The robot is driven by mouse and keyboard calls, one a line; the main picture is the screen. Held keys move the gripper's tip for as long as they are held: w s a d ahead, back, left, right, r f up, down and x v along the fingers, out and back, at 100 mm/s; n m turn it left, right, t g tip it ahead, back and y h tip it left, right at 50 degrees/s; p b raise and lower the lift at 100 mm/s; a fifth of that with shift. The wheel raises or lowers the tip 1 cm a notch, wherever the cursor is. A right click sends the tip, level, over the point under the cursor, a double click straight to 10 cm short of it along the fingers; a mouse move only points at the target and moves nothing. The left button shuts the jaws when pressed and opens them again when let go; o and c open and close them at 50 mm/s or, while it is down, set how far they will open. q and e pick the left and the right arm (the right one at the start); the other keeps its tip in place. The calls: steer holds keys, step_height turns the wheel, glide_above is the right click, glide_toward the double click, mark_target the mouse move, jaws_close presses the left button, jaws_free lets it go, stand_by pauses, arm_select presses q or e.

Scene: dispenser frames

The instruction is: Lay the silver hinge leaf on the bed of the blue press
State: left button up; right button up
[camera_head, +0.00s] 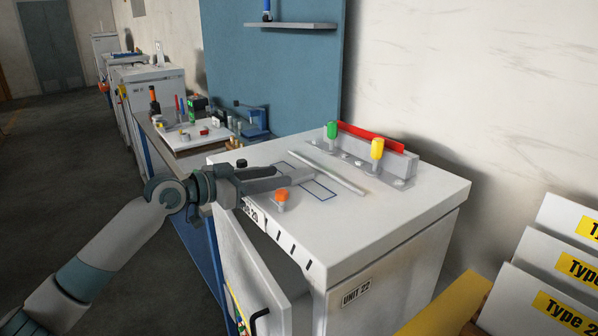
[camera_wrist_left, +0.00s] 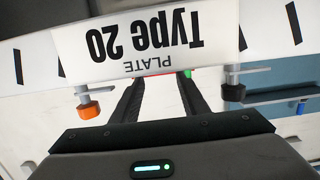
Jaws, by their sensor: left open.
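The blue press (camera_head: 254,122) stands at the back of the bench, left of the white cabinet. I cannot make out the silver hinge leaf for certain in either view. My left gripper (camera_head: 296,174) is open, low over the left part of the cabinet top, between an orange knob (camera_head: 282,206) and a black knob (camera_head: 241,163). In the left wrist view its fingers (camera_wrist_left: 160,88) reach up behind a white "PLATE Type 20" label (camera_wrist_left: 150,35), which reads upside down and hides their tips. My right gripper is not in view.
The cabinet top (camera_head: 400,205) carries a silver bar (camera_head: 328,170) and a raised block with green (camera_head: 332,131) and yellow (camera_head: 377,149) knobs. A tray (camera_head: 182,145) with small parts lies on the bench. A cabinet door (camera_head: 252,265) hangs open below. Type-labelled bins stand right.

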mark_target(296, 174)
arm_select(q)
steer(key=shift+w+d, duration=0.25)
steer(key=shift+d, duration=0.05)
steer(key=shift+w+d+p, duration=0.25)
steer(key=shift+d+p, duration=0.25)
steer(key=shift+p, duration=0.1)
steer(key=p+x, duration=0.2)
steer(key=x, duration=0.1)
steer(key=shift+w+d+f, duration=0.1)
steer(key=shift+d+f, duration=0.15)
steer(key=shift+d, duration=0.05)
steer(key=shift+w+d+f, duration=0.15)
